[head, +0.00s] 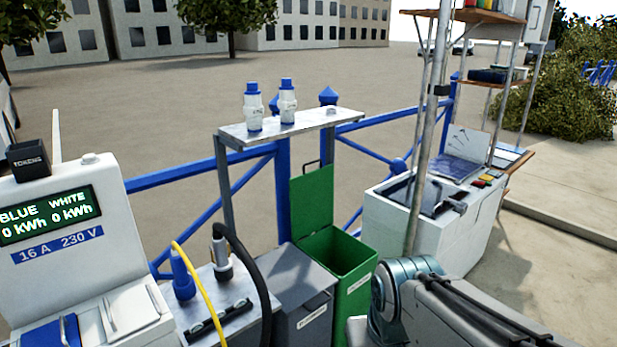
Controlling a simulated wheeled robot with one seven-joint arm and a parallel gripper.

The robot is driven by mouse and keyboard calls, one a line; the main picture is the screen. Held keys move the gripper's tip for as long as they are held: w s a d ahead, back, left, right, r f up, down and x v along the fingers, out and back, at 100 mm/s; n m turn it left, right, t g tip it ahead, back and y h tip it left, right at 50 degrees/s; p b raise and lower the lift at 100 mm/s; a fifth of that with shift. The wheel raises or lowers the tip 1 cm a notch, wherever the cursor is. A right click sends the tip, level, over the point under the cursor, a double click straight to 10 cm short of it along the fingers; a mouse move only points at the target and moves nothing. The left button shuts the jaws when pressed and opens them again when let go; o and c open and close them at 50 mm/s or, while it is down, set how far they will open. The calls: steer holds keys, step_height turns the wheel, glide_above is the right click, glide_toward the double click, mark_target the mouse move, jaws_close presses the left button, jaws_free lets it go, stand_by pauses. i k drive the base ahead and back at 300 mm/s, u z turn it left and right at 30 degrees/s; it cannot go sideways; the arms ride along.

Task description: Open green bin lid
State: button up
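The green bin (357,290) stands right of centre, and its open top shows a dark interior. Its green lid (312,203) stands upright at the back of the bin, with a dark handle (309,165) at the lid's top edge. A white label is on the bin's front. My gripper is not in view; only part of my arm shows at the bottom right, close to the bin's front right side.
A grey bin (303,285) with its lid down stands left of the green bin. A white cabinet (455,235) and a metal pole stand right. A power pedestal (70,240) is left.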

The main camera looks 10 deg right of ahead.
mark_target(311, 194)
steer(key=z, duration=0.85)
steer(key=i, duration=1.05)
steer(key=u, duration=0.8)
steer(key=i, duration=0.8)
steer(key=u, duration=0.8)
